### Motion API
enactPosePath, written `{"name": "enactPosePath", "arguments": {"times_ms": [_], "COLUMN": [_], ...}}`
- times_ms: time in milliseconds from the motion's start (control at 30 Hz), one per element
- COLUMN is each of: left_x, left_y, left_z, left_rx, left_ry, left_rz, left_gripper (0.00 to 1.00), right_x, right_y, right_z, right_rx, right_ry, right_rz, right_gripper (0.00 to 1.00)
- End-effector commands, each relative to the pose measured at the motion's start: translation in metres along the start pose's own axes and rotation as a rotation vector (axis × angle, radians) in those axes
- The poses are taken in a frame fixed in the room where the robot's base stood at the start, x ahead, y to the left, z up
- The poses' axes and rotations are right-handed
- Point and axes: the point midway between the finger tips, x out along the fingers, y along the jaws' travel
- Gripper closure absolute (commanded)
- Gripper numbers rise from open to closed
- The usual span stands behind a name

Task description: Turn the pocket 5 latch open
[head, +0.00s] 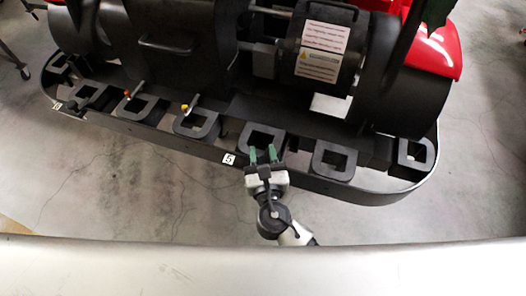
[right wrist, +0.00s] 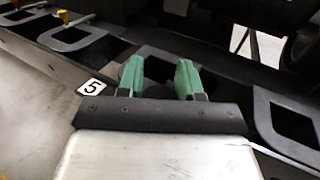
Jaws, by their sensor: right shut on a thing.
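The pocket 5 label (head: 229,159), a white tag with a black 5, is on the front rim of the black kart stand. It also shows in the right wrist view (right wrist: 92,88). My right gripper (head: 263,156), with green fingers, is at the square-framed pocket (head: 256,130) just right of that label. In the right wrist view the fingers (right wrist: 160,80) stand a little apart, shut on a dark part between them, which I take to be the pocket 5 latch (right wrist: 157,88). The fingers hide most of it, so its angle cannot be told. My left gripper is out of view.
Several similar pockets line the curved rim, including one to the right (head: 334,160). An orange-tipped pin (head: 127,94) and a yellow-tipped pin (head: 184,107) stand at pockets to the left. Black machinery rises behind. The concrete floor in front is clear.

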Motion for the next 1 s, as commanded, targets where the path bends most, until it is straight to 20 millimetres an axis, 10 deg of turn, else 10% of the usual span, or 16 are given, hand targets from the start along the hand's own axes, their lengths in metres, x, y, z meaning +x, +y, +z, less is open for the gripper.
{"name": "enactPosePath", "arguments": {"times_ms": [467, 1000], "left_x": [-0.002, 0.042], "left_y": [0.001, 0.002], "left_z": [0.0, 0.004], "left_rx": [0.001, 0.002], "left_ry": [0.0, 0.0], "left_rz": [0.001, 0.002], "left_gripper": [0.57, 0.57], "right_x": [-0.001, -0.006], "right_y": [0.005, 0.013], "right_z": [-0.002, -0.005], "right_rx": [-0.005, -0.002], "right_ry": [0.0, 0.0], "right_rz": [0.388, 0.838], "right_gripper": [0.88, 0.88]}}
